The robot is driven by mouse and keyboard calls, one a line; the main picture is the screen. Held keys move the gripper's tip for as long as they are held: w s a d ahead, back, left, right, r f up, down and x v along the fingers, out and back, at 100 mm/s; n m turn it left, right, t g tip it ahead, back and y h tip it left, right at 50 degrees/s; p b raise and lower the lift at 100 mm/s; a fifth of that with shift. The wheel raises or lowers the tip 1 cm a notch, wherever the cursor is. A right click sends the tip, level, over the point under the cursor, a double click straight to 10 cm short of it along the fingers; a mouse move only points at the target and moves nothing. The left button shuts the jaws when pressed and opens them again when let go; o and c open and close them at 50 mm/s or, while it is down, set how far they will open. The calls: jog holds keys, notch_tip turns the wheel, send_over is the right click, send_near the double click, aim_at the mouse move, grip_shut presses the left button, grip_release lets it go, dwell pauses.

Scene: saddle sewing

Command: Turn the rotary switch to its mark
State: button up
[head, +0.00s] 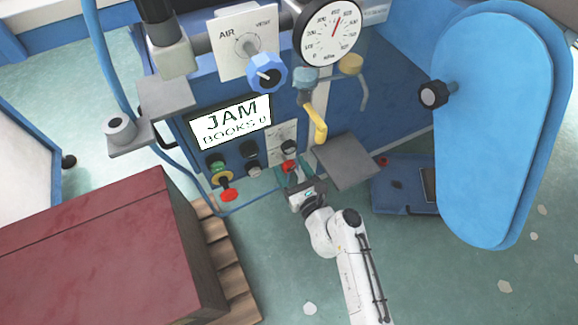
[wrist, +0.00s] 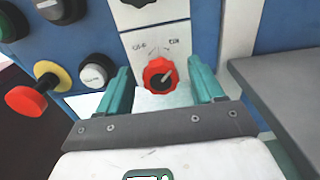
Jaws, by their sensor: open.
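The rotary switch is a red scalloped knob (wrist: 160,76) with a grey pointer line, on a white label plate (wrist: 152,40) in the wrist view. Its pointer leans up and to the right, toward printed lettering. It also shows as a small red knob (head: 289,166) in the head view. My gripper (wrist: 160,88) is open, with one teal finger on each side of the red knob in the picture. I cannot tell whether the fingers touch it. In the head view my gripper (head: 294,178) is at the lower panel, partly covering the knob's surroundings.
A grey shelf (head: 343,162) juts out just right of my gripper. A red button on a yellow collar (wrist: 30,100) and a white button (wrist: 95,75) sit to the left. A black knob (wrist: 138,2) is above. A yellow handle (head: 318,125) hangs nearby.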

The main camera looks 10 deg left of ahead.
jog(key=shift+x, duration=0.85)
jog(key=c, duration=1)
